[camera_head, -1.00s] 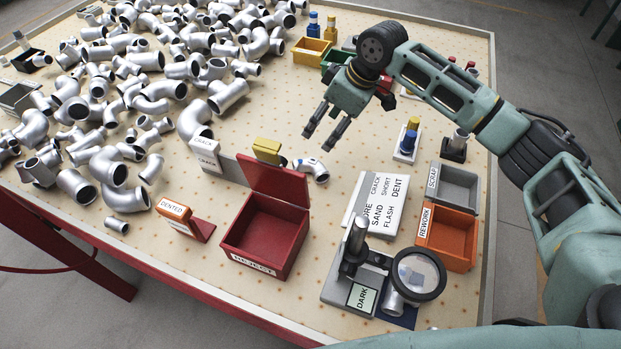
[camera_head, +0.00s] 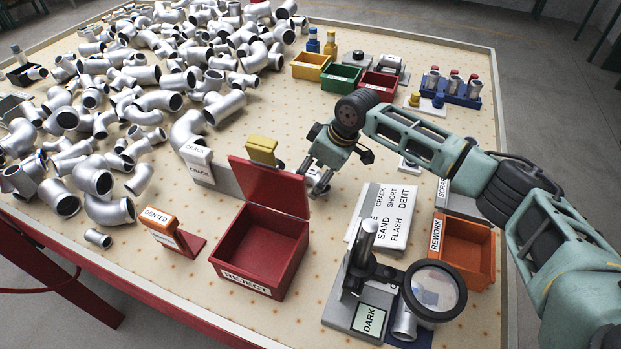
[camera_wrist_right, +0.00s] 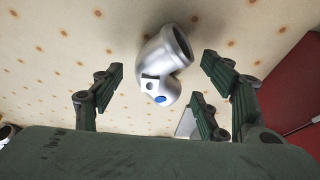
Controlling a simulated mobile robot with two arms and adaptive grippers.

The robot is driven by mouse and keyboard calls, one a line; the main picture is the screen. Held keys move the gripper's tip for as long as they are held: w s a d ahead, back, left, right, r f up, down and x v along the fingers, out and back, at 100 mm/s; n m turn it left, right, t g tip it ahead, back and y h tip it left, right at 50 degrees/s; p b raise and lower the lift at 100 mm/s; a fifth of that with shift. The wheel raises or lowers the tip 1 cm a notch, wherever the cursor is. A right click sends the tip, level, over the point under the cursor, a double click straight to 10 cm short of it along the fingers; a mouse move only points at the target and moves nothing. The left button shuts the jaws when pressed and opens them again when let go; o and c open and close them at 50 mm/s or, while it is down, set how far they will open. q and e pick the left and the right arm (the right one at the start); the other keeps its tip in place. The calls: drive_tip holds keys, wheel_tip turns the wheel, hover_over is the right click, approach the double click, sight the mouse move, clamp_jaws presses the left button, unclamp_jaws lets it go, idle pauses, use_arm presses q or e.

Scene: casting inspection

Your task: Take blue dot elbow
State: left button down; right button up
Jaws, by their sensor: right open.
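My right gripper (camera_head: 312,180) is open and points down beside the raised lid of the red reject bin. In the head view the gripper and lid mostly hide the elbow. I cannot tell whether any finger touches it. My left gripper is not in view.
The red reject bin (camera_head: 224,258) with its raised lid (camera_head: 268,188) stands close left of the gripper. A white label board (camera_head: 398,225), an orange rework bin (camera_head: 466,283) and a magnifier stand (camera_head: 352,312) are to the right. Many silvery pipes (camera_head: 160,101) fill the left.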

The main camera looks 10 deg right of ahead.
drive_tip(key=shift+w+a+f, duration=0.15)
drive_tip(key=shift+a+f, duration=0.05)
drive_tip(key=shift+f, duration=0.3)
drive_tip(key=shift+r, duration=0.1)
drive_tip(key=c, duration=1.6)
